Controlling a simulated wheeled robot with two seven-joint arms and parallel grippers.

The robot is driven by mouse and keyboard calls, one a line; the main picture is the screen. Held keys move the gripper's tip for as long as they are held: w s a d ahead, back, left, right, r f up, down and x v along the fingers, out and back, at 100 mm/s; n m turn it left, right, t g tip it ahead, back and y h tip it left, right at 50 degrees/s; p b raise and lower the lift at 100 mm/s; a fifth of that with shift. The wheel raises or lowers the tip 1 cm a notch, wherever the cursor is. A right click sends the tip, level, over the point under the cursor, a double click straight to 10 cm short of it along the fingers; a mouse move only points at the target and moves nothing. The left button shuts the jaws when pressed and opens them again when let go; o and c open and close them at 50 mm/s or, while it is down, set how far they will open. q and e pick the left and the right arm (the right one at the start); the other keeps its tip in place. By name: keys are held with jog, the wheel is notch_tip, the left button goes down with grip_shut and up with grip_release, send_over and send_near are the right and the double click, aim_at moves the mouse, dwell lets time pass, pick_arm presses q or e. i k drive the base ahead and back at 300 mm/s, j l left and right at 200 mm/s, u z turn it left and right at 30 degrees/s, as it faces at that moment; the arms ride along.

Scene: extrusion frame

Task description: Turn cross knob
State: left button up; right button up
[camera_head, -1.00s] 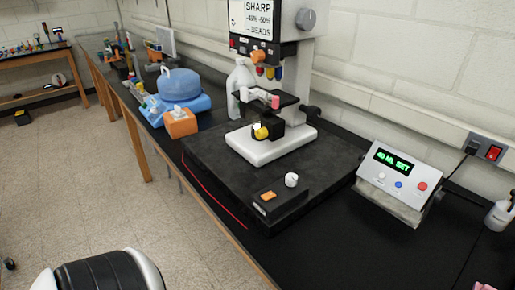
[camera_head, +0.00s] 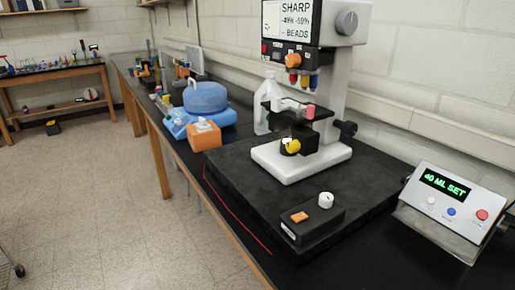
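I cannot tell which knob is the cross knob. A white knob (camera_head: 325,200) stands on a small black box beside an orange button (camera_head: 299,217). A microscope-like machine (camera_head: 332,95) behind it carries a large grey knob (camera_head: 347,22) at its top right. It also has an orange knob (camera_head: 293,61) under its screen, a yellow knob (camera_head: 292,146) low at the front and a black knob (camera_head: 349,129) at the right. Neither of my grippers is in view.
The machine and box stand on a dark slab (camera_head: 235,178) on the black bench. A control unit (camera_head: 445,208) reading "40 ML SET" sits at right. An orange tissue box (camera_head: 204,136) and a blue device (camera_head: 205,98) stand at left. The floor left of the bench is open.

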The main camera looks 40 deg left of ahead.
aim_at(294, 146)
jog(key=i+j+u, duration=0.1)
jog(key=u, duration=0.25)
jog(key=i+j+u, duration=0.1)
jog(key=u, duration=0.2)
jog(key=i+j+u, duration=0.15)
jog(key=u, duration=0.2)
